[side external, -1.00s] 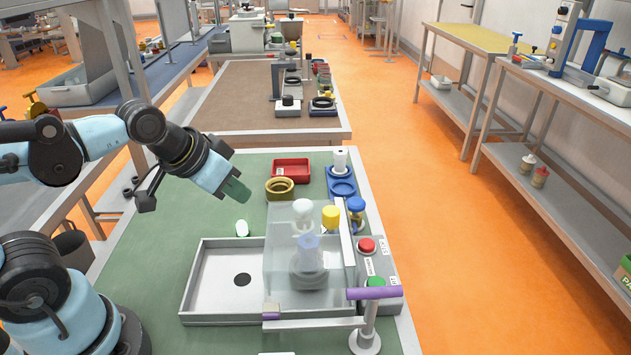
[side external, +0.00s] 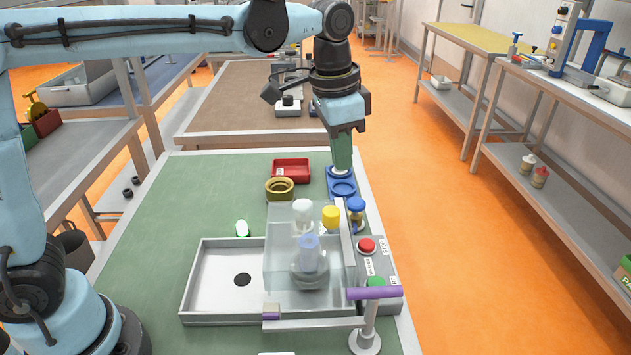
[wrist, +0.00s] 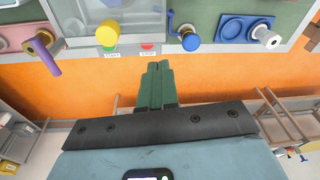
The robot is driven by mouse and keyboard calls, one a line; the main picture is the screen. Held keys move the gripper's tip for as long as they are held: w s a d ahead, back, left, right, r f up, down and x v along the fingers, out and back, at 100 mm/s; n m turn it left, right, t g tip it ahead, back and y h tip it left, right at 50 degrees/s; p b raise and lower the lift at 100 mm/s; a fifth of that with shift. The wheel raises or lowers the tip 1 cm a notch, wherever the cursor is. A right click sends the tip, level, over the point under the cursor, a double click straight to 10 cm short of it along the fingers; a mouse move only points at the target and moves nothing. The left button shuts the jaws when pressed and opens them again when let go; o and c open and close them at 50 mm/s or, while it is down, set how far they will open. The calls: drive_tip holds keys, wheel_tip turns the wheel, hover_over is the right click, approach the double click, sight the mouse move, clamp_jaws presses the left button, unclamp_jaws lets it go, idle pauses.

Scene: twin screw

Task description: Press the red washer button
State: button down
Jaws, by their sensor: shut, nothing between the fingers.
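The red washer button (side external: 367,246) sits on a grey control box along the right edge of the green bench, above a green button (side external: 376,282) in the side view. The red button also shows in the wrist view (wrist: 148,46), partly hidden, just beyond my fingertips. My gripper (side external: 342,166) has green fingers pointing down, closed together and empty. In the side view it appears over the blue tray, farther back than the red button and apart from it. The closed fingers also show in the wrist view (wrist: 159,68).
A clear box (side external: 285,265) with a yellow knob (side external: 330,217) stands left of the buttons. A blue knob (side external: 356,204) stands between the blue tray (side external: 330,187) and the red button. A purple handle (side external: 375,293) lies in front. Open floor is at right.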

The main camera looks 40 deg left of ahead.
sight(366, 243)
drive_tip(key=shift+w+d+f+m+g, duration=0.25)
drive_tip(key=shift+w+d+m, duration=0.15)
drive_tip(key=shift+d, duration=0.4)
drive_tip(key=shift+w+d+f+m+g, duration=0.25)
drive_tip(key=shift+w+d+m+g, duration=0.15)
drive_tip(key=shift+d, duration=0.45)
drive_tip(key=shift+w+d+f+m+g, duration=0.15)
drive_tip(key=shift+w+d+f+m, duration=0.15)
drive_tip(key=shift+w+d, duration=0.35)
drive_tip(key=shift+s+d, duration=0.15)
wheel_tip(366, 243, down, 14)
drive_tip(key=shift+f, duration=1)
drive_tip(key=shift+r, duration=0.1)
wheel_tip(366, 243, up, 14)
drive_tip(key=shift+r, duration=0.2)
